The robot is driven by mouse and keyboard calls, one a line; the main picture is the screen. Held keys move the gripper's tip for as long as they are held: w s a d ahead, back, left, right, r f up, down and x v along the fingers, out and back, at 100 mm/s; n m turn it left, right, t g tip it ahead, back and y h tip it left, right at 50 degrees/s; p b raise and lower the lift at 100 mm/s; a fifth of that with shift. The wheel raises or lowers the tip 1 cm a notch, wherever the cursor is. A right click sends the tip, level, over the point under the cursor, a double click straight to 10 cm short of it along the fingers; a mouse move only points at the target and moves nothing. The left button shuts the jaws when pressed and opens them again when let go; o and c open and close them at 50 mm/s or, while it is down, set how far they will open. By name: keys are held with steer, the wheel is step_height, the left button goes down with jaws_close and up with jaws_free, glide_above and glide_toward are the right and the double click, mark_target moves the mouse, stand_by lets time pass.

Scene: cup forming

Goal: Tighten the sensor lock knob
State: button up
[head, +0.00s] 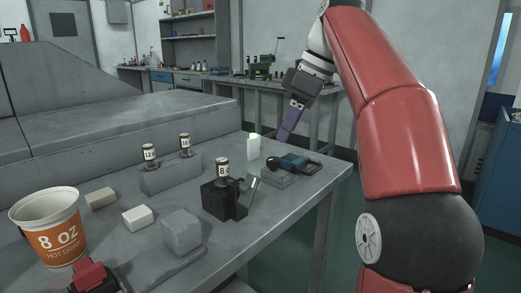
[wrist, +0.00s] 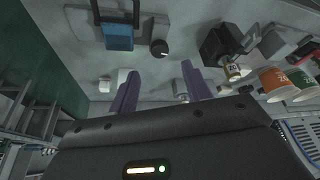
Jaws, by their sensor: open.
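In the head view the device (head: 292,161) lies on a grey plate near the table's right end; I cannot clearly pick out the knob there. My gripper (head: 287,130) hangs above and behind the device in the head view, apart from it. In the wrist view my gripper's purple fingers (wrist: 160,68) are open and empty, with the knob between and beyond their tips.
A white block with a green glow (head: 253,148) stands left of the device. A black fixture (head: 222,203) holds a jar marked 8. Other jars stand on a grey block (head: 170,177). An orange and white cup (head: 50,228) is at the front left.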

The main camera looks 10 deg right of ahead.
mark_target(274, 159)
steer(key=b+x, duration=0.2)
steer(key=x, duration=0.5)
steer(key=shift+d+f, duration=0.1)
steer(key=shift+c, duration=0.4)
steer(key=c, duration=0.9)
